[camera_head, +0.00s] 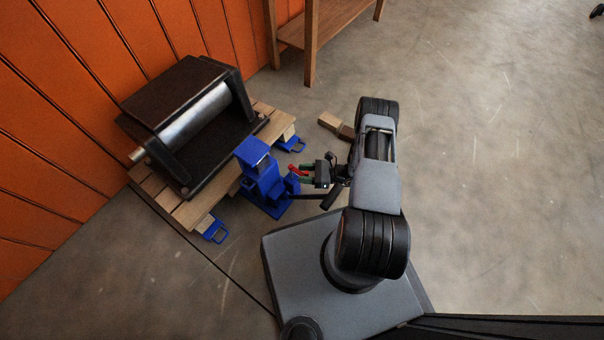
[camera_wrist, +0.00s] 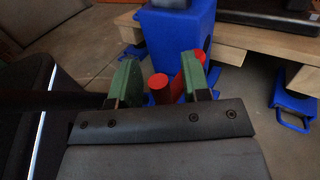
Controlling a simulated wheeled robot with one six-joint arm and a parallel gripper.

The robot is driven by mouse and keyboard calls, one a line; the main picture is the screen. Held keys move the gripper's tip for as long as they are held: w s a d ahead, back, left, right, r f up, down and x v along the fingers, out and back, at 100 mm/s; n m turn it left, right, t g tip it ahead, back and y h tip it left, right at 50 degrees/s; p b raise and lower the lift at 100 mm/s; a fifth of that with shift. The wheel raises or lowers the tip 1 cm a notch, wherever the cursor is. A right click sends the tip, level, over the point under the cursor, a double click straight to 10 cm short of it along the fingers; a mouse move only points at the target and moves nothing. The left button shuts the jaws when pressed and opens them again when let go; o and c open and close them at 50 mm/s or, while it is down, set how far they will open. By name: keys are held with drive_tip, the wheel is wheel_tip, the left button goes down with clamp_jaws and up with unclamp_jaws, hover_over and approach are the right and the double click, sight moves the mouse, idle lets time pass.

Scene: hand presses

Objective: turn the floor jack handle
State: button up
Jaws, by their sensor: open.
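The blue floor jack (camera_head: 262,185) stands upright at the near edge of a wooden pallet. In the wrist view its blue body (camera_wrist: 178,38) rises just beyond the fingers. A red part (camera_head: 298,168) sticks out from the jack; in the wrist view its round red end (camera_wrist: 158,88) lies between my fingers, with more red behind the right finger. A dark rod with a thick black grip (camera_head: 332,196) runs beside my gripper, and in the wrist view it enters from the left. My gripper (camera_head: 304,175) is open, its green fingers on either side of the red end; contact cannot be told.
The pallet (camera_head: 180,214) bears a dark press with a metal roller (camera_head: 195,115). Blue brackets (camera_head: 214,230) sit at its corners. A wooden block (camera_head: 335,123) lies on the floor behind my arm. A wooden shelf (camera_head: 310,50) stands at the back. The floor to the right is clear.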

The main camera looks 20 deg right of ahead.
drive_tip(key=shift+w+a, duration=0.2)
drive_tip(key=shift+a, duration=0.25)
drive_tip(key=shift+c, duration=0.2)
clamp_jaws()
